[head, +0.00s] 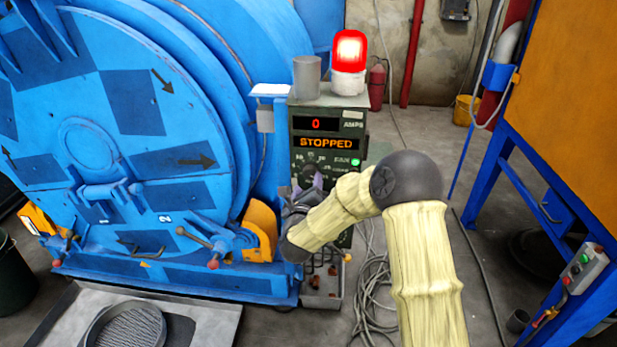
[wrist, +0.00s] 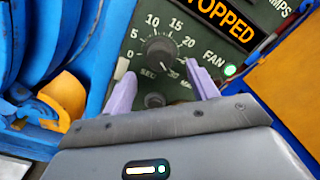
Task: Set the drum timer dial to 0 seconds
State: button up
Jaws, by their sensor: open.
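The drum timer dial (wrist: 159,50) is a dark round knob on the green control panel, ringed by numbers from 0 at the left over 15 at the top to 30 at the lower right. Its pale mark seems to point to the lower right, near 30. The dial also shows in the head view (head: 310,170), partly behind my gripper. My gripper (wrist: 159,72) is open, with its two purple fingers apart, below and to either side of the dial. The gap between the fingers is empty. I cannot tell whether a finger touches the panel.
The panel's display (head: 326,142) reads STOPPED, with a red 0 above it. A green light (wrist: 230,70) by FAN is lit. A smaller knob (wrist: 154,100) sits below the dial.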

aim_at(309, 175)
jog(key=w, duration=0.5)
jog(key=shift+d, duration=0.1)
jog(key=c, duration=1)
